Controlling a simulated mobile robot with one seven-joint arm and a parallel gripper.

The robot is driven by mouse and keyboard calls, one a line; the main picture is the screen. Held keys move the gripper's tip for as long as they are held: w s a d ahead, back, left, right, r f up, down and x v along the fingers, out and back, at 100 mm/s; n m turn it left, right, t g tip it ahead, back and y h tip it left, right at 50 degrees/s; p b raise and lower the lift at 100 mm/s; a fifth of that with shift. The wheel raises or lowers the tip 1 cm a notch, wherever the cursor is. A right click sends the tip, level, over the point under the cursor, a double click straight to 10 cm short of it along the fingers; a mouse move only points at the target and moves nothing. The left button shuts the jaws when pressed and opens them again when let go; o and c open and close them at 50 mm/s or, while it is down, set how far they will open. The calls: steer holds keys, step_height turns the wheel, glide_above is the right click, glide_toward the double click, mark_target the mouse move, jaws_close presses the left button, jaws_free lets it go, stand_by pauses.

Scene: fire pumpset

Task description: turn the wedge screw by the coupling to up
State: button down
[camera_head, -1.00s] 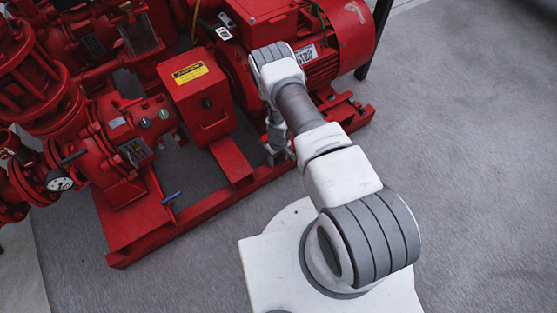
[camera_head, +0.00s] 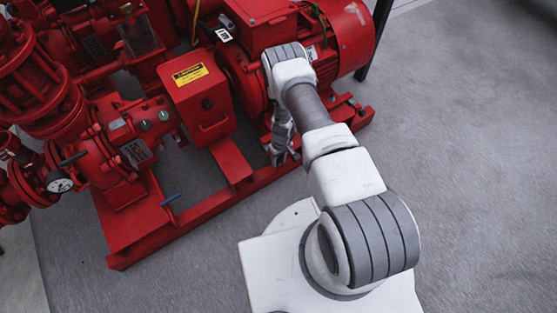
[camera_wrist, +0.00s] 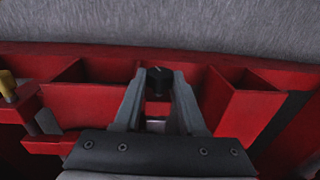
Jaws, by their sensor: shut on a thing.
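A small dark screw head (camera_wrist: 158,79) shows in the wrist view between my fingertips, over the red base frame. It bears a faint pale mark whose direction I cannot make out. My gripper (camera_wrist: 157,82) is shut on this dark screw, one finger on each side. In the head view my gripper (camera_head: 283,156) points down at the frame's near rail, below the motor and right of the red coupling guard box (camera_head: 203,104). The screw itself cannot be made out there.
The red motor (camera_head: 335,45) stands behind my arm. In the wrist view, red upright plates (camera_wrist: 240,98) flank the gripper. Grey floor on the right is clear.

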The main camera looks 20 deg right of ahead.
steer(key=shift+w+d+f+g+y, duration=0.15)
steer(key=shift+g+y, duration=0.15)
steer(key=shift+y, duration=0.6)
steer(key=shift+s+d+r+g+y, duration=0.15)
steer(key=shift+g+y, duration=0.15)
steer(key=shift+y, duration=0.6)
steer(key=shift+w+f, duration=0.1)
steer(key=shift+c, duration=2.4)
jaws_free()
steer(key=p+v, duration=0.5)
steer(key=v, duration=1.2)
steer(key=shift+r+p, duration=0.25)
steer(key=shift+p, duration=0.1)
steer(key=shift+d, duration=0.1)
steer(key=shift+w, duration=0.1)
